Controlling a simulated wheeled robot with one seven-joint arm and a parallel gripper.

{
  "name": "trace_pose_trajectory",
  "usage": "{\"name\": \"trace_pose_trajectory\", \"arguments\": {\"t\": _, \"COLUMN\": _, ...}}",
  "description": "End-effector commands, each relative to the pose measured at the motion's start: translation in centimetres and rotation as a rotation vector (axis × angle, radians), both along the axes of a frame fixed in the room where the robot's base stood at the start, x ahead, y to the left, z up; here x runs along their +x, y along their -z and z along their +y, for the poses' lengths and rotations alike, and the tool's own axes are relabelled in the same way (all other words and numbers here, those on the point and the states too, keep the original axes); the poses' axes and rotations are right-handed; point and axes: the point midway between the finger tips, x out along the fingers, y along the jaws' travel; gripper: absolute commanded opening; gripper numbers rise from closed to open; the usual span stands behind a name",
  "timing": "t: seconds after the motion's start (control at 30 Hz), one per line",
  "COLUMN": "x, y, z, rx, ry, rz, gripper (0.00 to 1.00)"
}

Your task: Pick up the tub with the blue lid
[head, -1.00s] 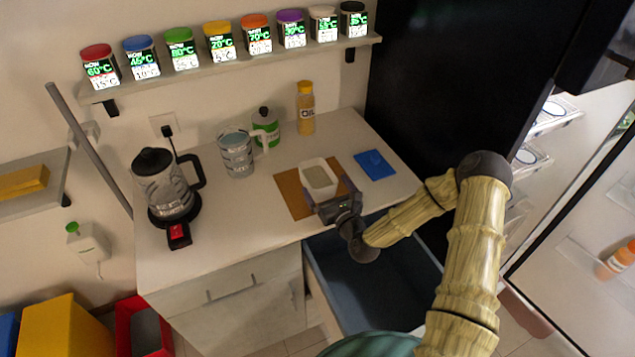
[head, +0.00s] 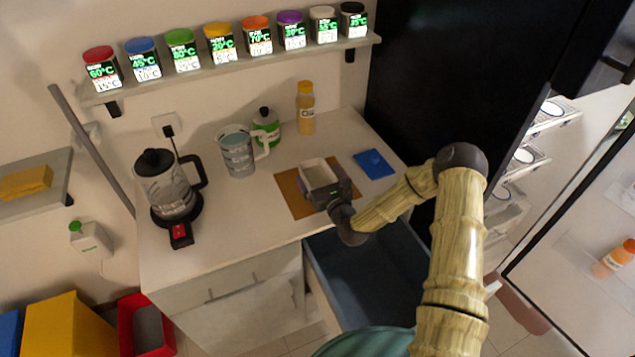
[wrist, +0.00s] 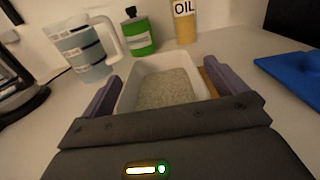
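A white open tub (head: 317,171) with grainy grey-beige contents stands on the brown mat (head: 294,204) on the counter. A flat blue lid (head: 374,164) lies apart, to the right of it. In the wrist view the tub (wrist: 166,83) is at the centre, between the two purple fingers of my gripper (wrist: 163,86). The fingers are spread, one on each side, with a slim gap showing at the right. In the head view my gripper (head: 322,184) is low at the tub's near side. The blue lid also shows at the right in the wrist view (wrist: 292,74).
A measuring jug (head: 237,152), green bottle (head: 266,125) and oil bottle (head: 306,108) stand behind the tub. A kettle (head: 167,185) is at left. An open drawer (head: 365,275) is below. Several dispensers, one blue-lidded (head: 143,60), line the wall shelf.

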Motion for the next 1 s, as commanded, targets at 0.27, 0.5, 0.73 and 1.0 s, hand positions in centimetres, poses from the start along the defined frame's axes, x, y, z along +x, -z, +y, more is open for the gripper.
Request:
{"name": "trace_pose_trajectory", "arguments": {"t": 0.27, "x": 0.0, "y": -0.1, "z": 0.0, "rx": 0.001, "ry": 0.0, "rz": -0.002, "gripper": 0.45}}
{"name": "trace_pose_trajectory", "arguments": {"t": 0.5, "x": 0.0, "y": -0.3, "z": 0.0, "rx": 0.001, "ry": 0.0, "rz": -0.003, "gripper": 0.45}}
{"name": "trace_pose_trajectory", "arguments": {"t": 0.73, "x": 0.0, "y": -2.8, "z": -0.1, "rx": 0.0, "ry": 0.0, "rz": -0.006, "gripper": 0.45}}
{"name": "trace_pose_trajectory", "arguments": {"t": 1.0, "x": 0.0, "y": -8.0, "z": -0.1, "rx": 0.0, "ry": 0.001, "rz": -0.005, "gripper": 0.45}}
